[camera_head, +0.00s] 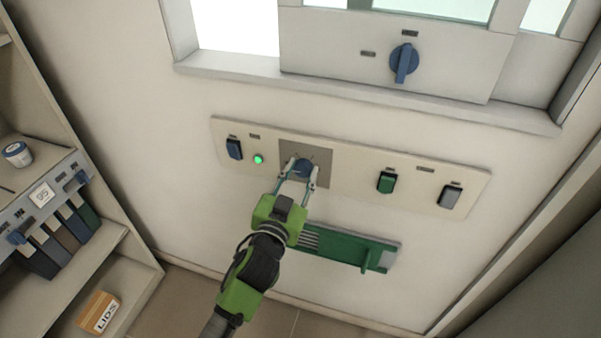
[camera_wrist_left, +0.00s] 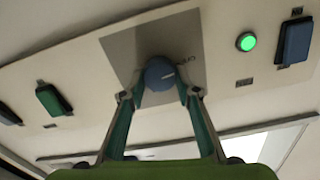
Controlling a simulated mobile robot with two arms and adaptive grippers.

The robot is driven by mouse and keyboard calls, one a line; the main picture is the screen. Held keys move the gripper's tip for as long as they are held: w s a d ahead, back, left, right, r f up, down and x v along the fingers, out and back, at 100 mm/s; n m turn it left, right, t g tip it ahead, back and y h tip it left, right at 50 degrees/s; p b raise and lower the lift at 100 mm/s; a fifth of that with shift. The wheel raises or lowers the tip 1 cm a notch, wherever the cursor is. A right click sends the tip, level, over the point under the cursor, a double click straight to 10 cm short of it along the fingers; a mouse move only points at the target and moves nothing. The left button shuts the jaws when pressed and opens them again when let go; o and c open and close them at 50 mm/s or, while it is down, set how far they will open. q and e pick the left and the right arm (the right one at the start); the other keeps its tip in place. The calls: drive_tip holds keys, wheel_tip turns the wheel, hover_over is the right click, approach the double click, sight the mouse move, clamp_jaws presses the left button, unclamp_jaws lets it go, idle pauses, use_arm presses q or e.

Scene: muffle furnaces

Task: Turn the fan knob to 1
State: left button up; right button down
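A round blue knob (camera_head: 303,166) sits on a grey square plate (camera_head: 322,156) in the wall panel. It also shows in the left wrist view (camera_wrist_left: 159,72), with a pale mark on its face. I take it as the fan knob, but its label is too small to read. My left gripper (camera_head: 301,178) has one finger on each side of this knob. In the left wrist view the fingertips (camera_wrist_left: 161,93) close in on the knob's sides and seem to touch it. The fingers hide part of the knob's edge. My right gripper is not in view.
The panel (camera_head: 345,178) also bears a blue switch (camera_head: 234,149), a lit green lamp (camera_head: 258,159), a green switch (camera_head: 386,183) and a grey switch (camera_head: 449,196). A green rack (camera_head: 345,246) is below. Another blue knob (camera_head: 403,63) is above. Shelves (camera_head: 105,245) stand left.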

use_arm(q)
drive_tip(key=shift+m, duration=0.4)
drive_tip(key=shift+m+p, duration=0.5)
drive_tip(key=shift+m, duration=0.5)
drive_tip(key=m+p, duration=0.1)
drive_tip(key=m, duration=0.2)
drive_tip(key=shift+d+m, duration=0.1)
drive_tip(key=shift+m, duration=0.3)
drive_tip(key=m, duration=0.6)
drive_tip(key=shift+f+p, duration=0.2)
drive_tip(key=shift+p, duration=0.2)
drive_tip(key=o, duration=1.1)
drive_tip(key=shift+s, duration=0.15)
drive_tip(key=v, duration=1.2)
drive_tip(key=shift+r, duration=0.1)
